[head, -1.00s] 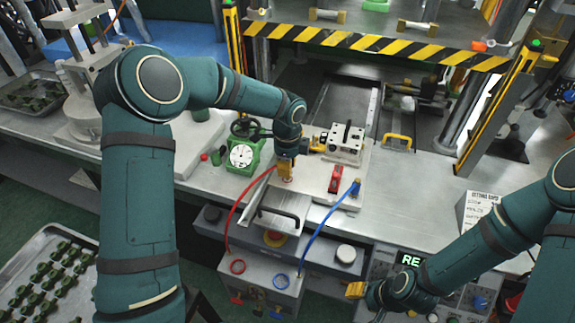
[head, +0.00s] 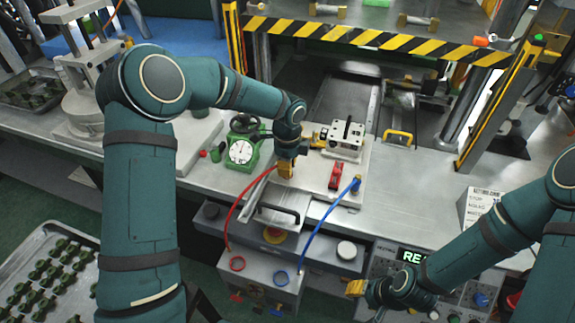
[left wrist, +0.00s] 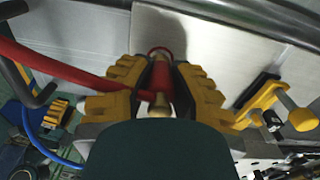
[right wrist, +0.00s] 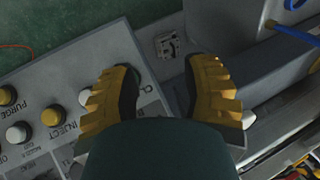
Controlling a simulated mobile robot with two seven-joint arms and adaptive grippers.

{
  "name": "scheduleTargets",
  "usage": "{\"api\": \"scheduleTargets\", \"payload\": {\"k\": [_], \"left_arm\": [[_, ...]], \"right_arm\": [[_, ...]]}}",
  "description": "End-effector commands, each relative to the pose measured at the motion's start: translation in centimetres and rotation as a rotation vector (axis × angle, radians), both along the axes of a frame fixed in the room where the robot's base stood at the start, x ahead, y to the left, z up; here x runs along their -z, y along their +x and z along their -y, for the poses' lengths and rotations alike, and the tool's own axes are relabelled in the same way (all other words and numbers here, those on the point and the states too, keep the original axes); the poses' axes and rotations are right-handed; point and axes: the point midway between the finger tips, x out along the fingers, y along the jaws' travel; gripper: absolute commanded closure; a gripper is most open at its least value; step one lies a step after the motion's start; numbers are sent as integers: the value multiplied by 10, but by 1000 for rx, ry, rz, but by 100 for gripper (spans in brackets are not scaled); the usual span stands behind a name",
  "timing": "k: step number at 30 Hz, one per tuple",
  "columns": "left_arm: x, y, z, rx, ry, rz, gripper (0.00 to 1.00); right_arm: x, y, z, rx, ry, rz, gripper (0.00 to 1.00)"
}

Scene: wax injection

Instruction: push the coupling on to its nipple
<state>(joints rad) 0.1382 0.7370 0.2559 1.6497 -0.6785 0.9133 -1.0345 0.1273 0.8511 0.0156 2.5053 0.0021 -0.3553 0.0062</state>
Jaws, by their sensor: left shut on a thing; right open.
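My left gripper (head: 286,172) is shut on the red coupling (left wrist: 160,75) at the end of the red hose (head: 242,195). In the left wrist view, the red coupling stands between the yellow fingers, with brass at its near end. Whether it sits on a nipple cannot be told; the fingers and wrist hide much of it. In the head view, the gripper is at the left part of the pale plate (head: 315,190), left of the red clamp (head: 335,176). My right gripper (head: 356,288) is open and empty; it also shows above the control panel in the right wrist view (right wrist: 165,85).
The blue hose (head: 318,222) runs up to a blue coupling (head: 355,185) on the plate's right. A metal block (head: 346,142) stands behind, a green dial gauge (head: 241,152) to the left. A black handle (head: 280,212) is in front. Bare steel table (head: 415,190) lies right.

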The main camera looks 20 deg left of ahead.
Motion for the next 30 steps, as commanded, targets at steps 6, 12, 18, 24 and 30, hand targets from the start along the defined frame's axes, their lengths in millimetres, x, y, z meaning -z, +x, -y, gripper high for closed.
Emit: {"api": "scheduleTargets", "payload": {"k": [6,12,18,24,30], "left_arm": [[4,0,0,0,0,0,100],[7,0,0,0,0,0,100],[9,0,0,0,0,-1,59],[9,0,0,0,0,-1,51],[6,0,0,0,0,0,51]], "right_arm": [[2,0,0,0,0,0,53],[4,0,0,0,0,0,53],[5,0,0,0,0,0,53],[5,0,0,0,0,0,53],[5,0,0,0,0,0,53]]}}
